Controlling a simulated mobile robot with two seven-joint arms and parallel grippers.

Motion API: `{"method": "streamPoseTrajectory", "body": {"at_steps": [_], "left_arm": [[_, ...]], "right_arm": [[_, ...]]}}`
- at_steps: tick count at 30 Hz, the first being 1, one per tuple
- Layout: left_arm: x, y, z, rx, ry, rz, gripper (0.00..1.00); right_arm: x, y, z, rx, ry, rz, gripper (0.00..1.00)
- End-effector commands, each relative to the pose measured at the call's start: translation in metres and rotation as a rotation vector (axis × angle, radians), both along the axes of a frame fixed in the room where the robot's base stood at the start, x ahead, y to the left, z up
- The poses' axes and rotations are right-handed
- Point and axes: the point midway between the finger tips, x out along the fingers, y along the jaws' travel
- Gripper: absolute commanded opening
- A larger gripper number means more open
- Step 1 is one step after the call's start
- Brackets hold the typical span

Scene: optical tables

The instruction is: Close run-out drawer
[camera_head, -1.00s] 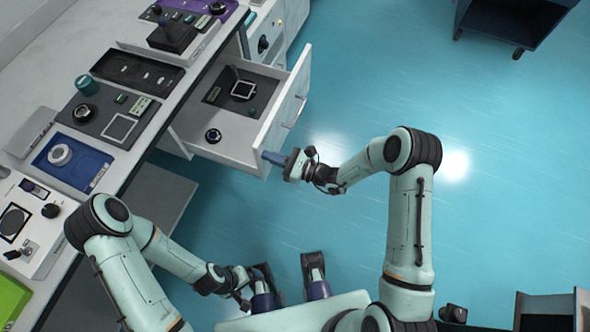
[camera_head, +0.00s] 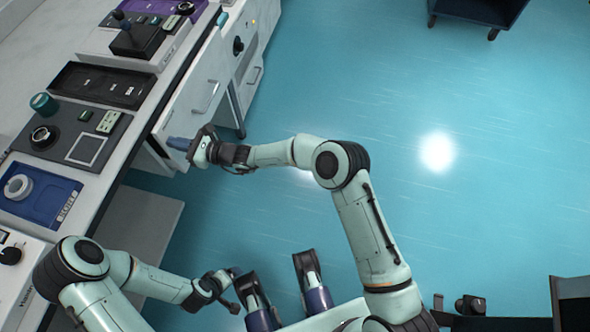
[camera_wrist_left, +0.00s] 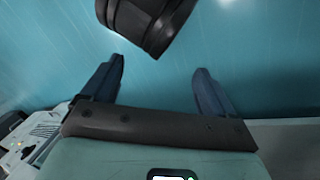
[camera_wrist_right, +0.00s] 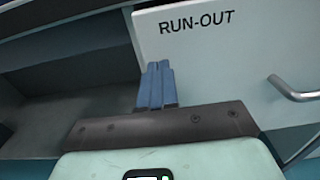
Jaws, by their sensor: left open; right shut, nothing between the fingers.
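The white run-out drawer shows its front panel (camera_head: 190,103) with a bar handle (camera_head: 207,97), close against the bench side in the head view. Its inside is not visible there; I cannot tell whether it is fully shut. In the right wrist view the front reads "RUN-OUT" (camera_wrist_right: 197,22), with the handle (camera_wrist_right: 297,92) at right. My right gripper (camera_head: 178,143) is shut and empty, its blue fingertips (camera_wrist_right: 157,66) at the panel's left edge; contact is unclear. My left gripper (camera_wrist_left: 159,67) is open and empty, low above the floor and away from the drawer.
The bench top (camera_head: 150,190) carries a black tray (camera_head: 103,84), a grey panel with a knob (camera_head: 70,135) and a blue tray (camera_head: 40,196). A white cabinet (camera_head: 240,50) stands beyond the drawer. A dark blue cart (camera_head: 480,12) stands far off.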

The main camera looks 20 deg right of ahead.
Motion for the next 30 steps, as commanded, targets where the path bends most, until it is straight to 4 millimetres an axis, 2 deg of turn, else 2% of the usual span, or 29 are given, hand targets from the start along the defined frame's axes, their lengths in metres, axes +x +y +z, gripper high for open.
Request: {"method": "streamPoseTrajectory", "body": {"at_steps": [3, 9, 30], "left_arm": [[0.01, 0.005, -0.008, 0.012, -0.024, 0.01, 0.87], [0.017, 0.009, -0.012, 0.022, -0.045, 0.018, 0.87], [0.018, 0.009, -0.013, 0.023, -0.048, 0.019, 0.87]], "right_arm": [[0.006, 0.01, -0.002, 0.001, 0.001, 0.001, 0.0], [0.011, 0.017, -0.001, 0.0, 0.001, 0.0, 0.0], [0.013, 0.022, 0.005, 0.008, -0.004, 0.001, 0.0]]}}
